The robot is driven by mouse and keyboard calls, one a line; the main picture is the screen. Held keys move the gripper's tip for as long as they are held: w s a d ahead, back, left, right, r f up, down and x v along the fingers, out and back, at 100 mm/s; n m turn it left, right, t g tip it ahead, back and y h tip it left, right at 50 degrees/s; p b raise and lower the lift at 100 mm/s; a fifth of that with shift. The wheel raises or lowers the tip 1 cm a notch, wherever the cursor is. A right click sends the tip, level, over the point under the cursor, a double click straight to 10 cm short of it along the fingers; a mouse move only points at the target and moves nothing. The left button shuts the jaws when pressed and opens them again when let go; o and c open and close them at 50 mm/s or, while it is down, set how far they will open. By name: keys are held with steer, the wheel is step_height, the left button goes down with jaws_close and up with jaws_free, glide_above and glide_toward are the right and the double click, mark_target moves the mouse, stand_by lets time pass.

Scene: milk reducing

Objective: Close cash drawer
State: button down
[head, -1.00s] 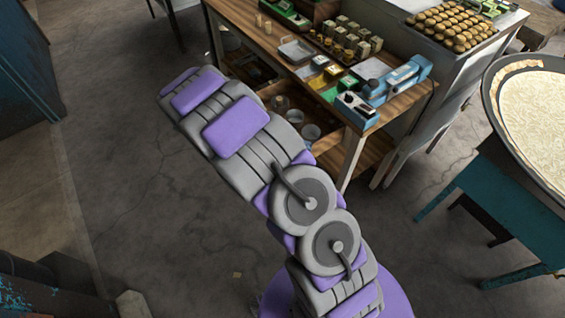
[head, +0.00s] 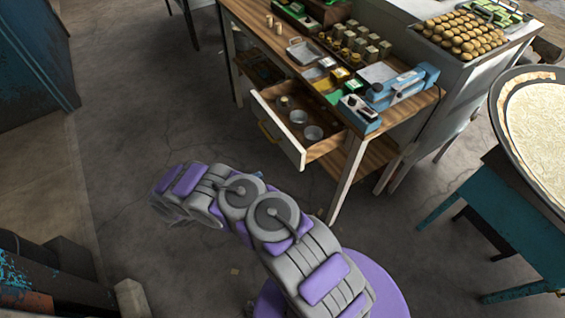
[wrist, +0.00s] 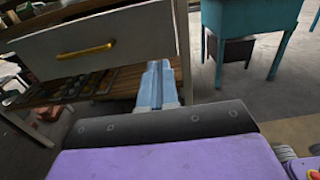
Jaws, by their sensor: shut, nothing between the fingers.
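The cash drawer (head: 279,130) stands pulled out from under the wooden table, with a pale front panel and a gold handle (head: 268,131). Several round metal containers show inside it in the head view. In the wrist view its pale front (wrist: 112,42) and handle (wrist: 84,51) face me at upper left. My gripper (wrist: 160,68) shows there as pale blue fingers, shut and empty, at the right end of the drawer front in the picture. I cannot tell whether it touches. In the head view the fingers are mostly hidden behind my arm.
The wooden table (head: 262,40) carries a blue device (head: 402,86), small boxes and trays. A table leg (head: 346,180) stands right of the drawer. A teal table (head: 480,195) with a large round pan (head: 535,120) is at right. The floor (head: 130,130) at left is clear.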

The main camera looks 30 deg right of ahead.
mark_target(296, 157)
steer(key=d+b, duration=0.1)
steer(key=d, duration=0.6)
steer(key=d+b, duration=0.1)
steer(key=d, duration=0.6)
steer(key=shift+w+f, duration=0.1)
steer(key=shift+w, duration=0.1)
steer(key=shift+b, duration=0.3)
